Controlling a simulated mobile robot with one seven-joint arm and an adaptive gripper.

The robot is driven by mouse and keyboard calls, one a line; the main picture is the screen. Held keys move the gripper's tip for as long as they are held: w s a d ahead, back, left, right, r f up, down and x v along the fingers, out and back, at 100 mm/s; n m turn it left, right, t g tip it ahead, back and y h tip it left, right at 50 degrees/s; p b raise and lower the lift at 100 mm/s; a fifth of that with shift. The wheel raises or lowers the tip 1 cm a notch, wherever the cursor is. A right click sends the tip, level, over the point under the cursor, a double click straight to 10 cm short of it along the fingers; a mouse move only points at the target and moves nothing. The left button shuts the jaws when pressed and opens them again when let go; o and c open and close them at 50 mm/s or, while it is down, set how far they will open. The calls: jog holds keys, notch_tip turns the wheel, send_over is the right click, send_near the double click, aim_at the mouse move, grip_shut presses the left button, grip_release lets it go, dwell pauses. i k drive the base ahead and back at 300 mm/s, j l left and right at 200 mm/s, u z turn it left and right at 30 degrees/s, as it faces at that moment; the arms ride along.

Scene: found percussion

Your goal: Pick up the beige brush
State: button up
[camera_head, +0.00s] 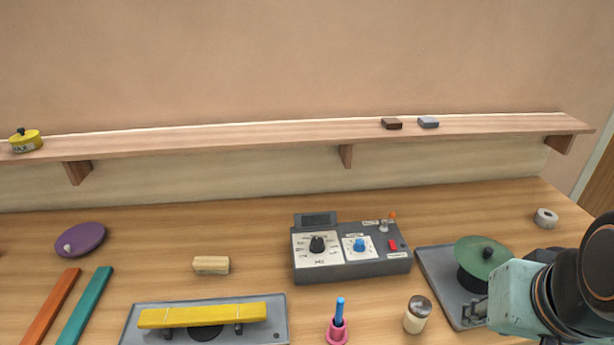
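A small beige block (211,265), which looks like the beige brush, lies flat on the wooden table left of the middle. It is behind the grey tray with the yellow bar and left of the grey control box. Nothing touches it, and its bristles cannot be made out. My arm shows at the lower right edge, over the grey plate with the green disc and far from the block.
The grey control box (350,268) stands at centre. In front are the yellow bar (202,315), a pink holder (338,332) with a blue stick, and a small jar (417,316). A purple disc (80,240) lies left. A wall shelf (250,134) runs behind. Table around the block is clear.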

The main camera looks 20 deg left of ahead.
aim_at(209, 266)
jog(key=j, duration=1.5)
jog(key=k+j+u, duration=0.1)
jog(key=u, duration=0.45)
jog(key=j+z, duration=0.25)
jog(key=i+z, duration=0.1)
jog(key=z, duration=0.2)
